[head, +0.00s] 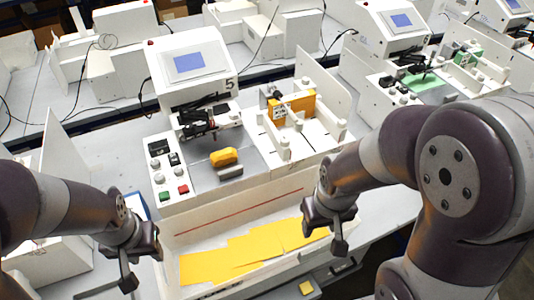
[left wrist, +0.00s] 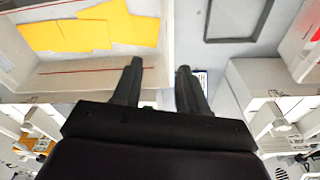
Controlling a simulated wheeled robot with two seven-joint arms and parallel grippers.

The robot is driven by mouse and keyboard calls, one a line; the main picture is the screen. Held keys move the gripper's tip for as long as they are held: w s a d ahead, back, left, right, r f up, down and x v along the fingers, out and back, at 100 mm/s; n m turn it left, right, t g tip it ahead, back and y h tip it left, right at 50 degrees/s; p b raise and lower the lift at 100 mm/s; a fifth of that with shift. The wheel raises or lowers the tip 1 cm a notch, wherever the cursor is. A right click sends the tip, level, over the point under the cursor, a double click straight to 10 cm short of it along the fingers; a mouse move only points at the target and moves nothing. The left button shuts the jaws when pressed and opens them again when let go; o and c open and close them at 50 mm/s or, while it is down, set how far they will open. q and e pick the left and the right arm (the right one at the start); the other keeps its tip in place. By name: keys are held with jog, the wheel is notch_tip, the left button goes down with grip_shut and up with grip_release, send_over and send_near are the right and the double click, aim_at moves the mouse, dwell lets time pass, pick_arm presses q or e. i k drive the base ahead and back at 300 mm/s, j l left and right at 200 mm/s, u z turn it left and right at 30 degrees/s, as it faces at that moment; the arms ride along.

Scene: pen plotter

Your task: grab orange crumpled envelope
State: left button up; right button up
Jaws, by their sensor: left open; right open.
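Several flat orange envelopes (head: 235,255) lie overlapping in the white bin at the front of the plotter station; they also show in the left wrist view (left wrist: 80,34) at upper left. Another orange piece (head: 298,104) stands upright in the white holder on the machine. My left gripper (head: 143,268) is open and empty beside the bin's left end; its open fingers show in the left wrist view (left wrist: 159,66). My right gripper (head: 325,228) is open, at the bin's right end, in front of the envelopes' right edge.
The plotter (head: 190,65) with its blue screen stands behind the bin. A dark rectangular frame (left wrist: 238,38) lies on the table in the left wrist view. Similar stations stand behind.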

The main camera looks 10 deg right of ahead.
aim_at(219, 159)
jog(key=i+l+z, duration=0.1)
jog(key=l+z, duration=0.35)
jog(key=i+l+z, duration=0.15)
jog(key=z, duration=0.3)
